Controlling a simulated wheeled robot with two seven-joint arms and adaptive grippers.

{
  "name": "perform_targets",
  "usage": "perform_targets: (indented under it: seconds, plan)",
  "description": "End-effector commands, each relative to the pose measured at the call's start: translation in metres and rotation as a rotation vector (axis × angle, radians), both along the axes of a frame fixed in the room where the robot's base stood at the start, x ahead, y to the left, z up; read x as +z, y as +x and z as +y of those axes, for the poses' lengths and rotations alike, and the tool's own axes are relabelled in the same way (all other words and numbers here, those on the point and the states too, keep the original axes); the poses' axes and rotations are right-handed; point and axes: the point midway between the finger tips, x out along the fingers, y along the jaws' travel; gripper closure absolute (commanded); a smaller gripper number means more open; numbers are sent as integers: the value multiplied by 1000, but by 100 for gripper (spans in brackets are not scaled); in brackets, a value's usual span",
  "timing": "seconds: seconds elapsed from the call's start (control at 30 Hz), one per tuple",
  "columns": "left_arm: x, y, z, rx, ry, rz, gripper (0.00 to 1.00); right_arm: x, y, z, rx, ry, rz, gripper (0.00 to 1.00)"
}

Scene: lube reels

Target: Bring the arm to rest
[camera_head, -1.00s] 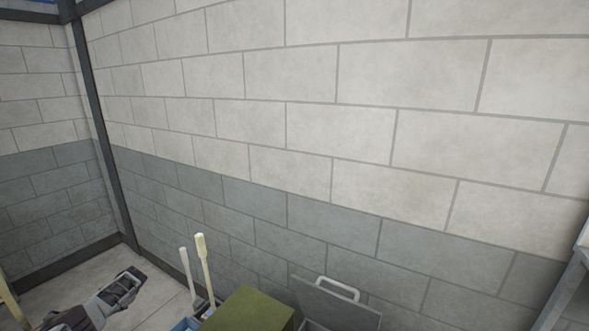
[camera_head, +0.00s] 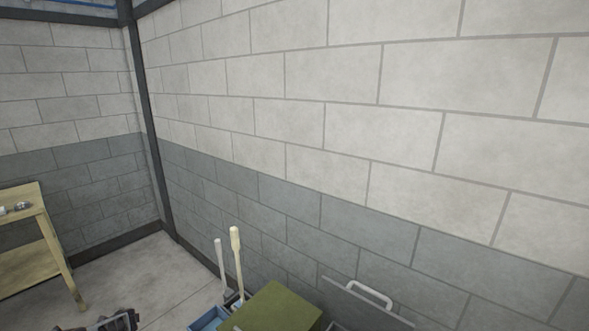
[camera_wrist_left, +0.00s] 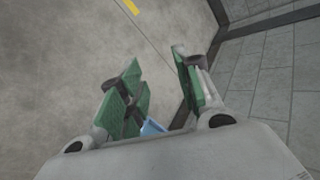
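My left gripper (camera_head: 118,321) shows only in part at the bottom left edge of the head view, dark grey, low over the floor. In the left wrist view its two green-padded fingers (camera_wrist_left: 156,62) stand apart with bare floor between their tips. It holds nothing. Most of the left arm is outside the head view. My right arm and gripper are in neither view.
A blue bin (camera_head: 208,319) with two pale handles (camera_head: 236,262) upright beside it, a green box (camera_head: 277,309) and a grey lid with a white handle (camera_head: 372,293) line the block wall. A wooden table (camera_head: 36,225) stands at left. Floor between is clear.

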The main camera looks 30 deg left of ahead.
Motion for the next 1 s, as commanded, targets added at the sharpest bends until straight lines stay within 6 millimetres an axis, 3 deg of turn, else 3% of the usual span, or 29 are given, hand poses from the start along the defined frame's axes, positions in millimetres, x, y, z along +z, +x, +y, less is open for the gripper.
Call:
perform_targets:
  seconds: [0.43, 0.77, 1.0]
  plan:
    - [-17, -43, -8, -66, -39, -26, 66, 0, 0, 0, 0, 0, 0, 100]
    - [-80, -60, -69, -33, -134, -31, 66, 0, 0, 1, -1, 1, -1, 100]
    - [-142, -79, -142, 1, -237, -34, 66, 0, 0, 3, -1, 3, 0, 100]
